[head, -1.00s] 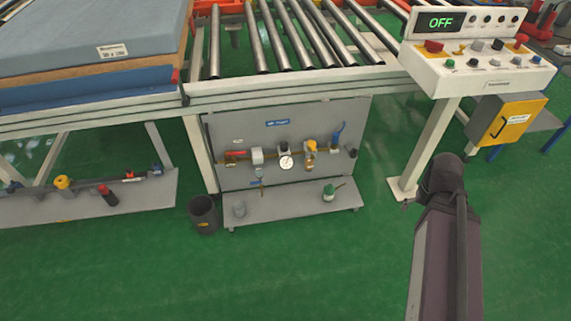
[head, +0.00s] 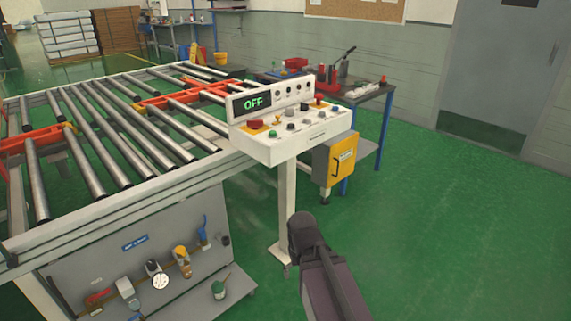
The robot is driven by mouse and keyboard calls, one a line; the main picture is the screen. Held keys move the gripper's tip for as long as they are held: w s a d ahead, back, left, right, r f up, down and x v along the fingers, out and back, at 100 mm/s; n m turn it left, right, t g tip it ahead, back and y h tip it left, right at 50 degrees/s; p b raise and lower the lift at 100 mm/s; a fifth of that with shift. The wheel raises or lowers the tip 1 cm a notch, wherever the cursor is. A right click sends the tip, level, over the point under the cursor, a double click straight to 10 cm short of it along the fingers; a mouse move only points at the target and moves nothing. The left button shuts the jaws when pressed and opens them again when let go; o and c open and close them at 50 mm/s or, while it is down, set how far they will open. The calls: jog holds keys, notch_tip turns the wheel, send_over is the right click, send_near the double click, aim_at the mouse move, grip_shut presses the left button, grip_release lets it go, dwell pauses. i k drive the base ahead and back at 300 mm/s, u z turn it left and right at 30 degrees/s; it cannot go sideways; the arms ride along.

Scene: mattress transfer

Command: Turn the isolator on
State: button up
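A grey box with a yellow front and a dark handle (head: 342,157) hangs below and right of the control panel. It may be the isolator; its label is too small to read. The white control panel (head: 290,145) stands on a post at the conveyor's corner. Its display (head: 252,102) reads OFF in green. It carries red, green, black and other buttons and knobs. A dark link of my arm shows at the bottom centre, in front of the floor and clear of the panel. My gripper's fingers do not show.
The roller conveyor (head: 110,185) fills the left. Below it a grey board (head: 205,262) carries a gauge, valves and a blue lever (head: 203,232). A bench (head: 372,98) with red tools stands behind the panel. Open green floor (head: 450,225) lies right, before a grey door (head: 500,75).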

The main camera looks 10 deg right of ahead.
aim_at(255, 124)
jog(key=k, duration=0.65)
jog(key=z, duration=0.55)
jog(key=i, duration=1.75)
jog(key=u, duration=0.45)
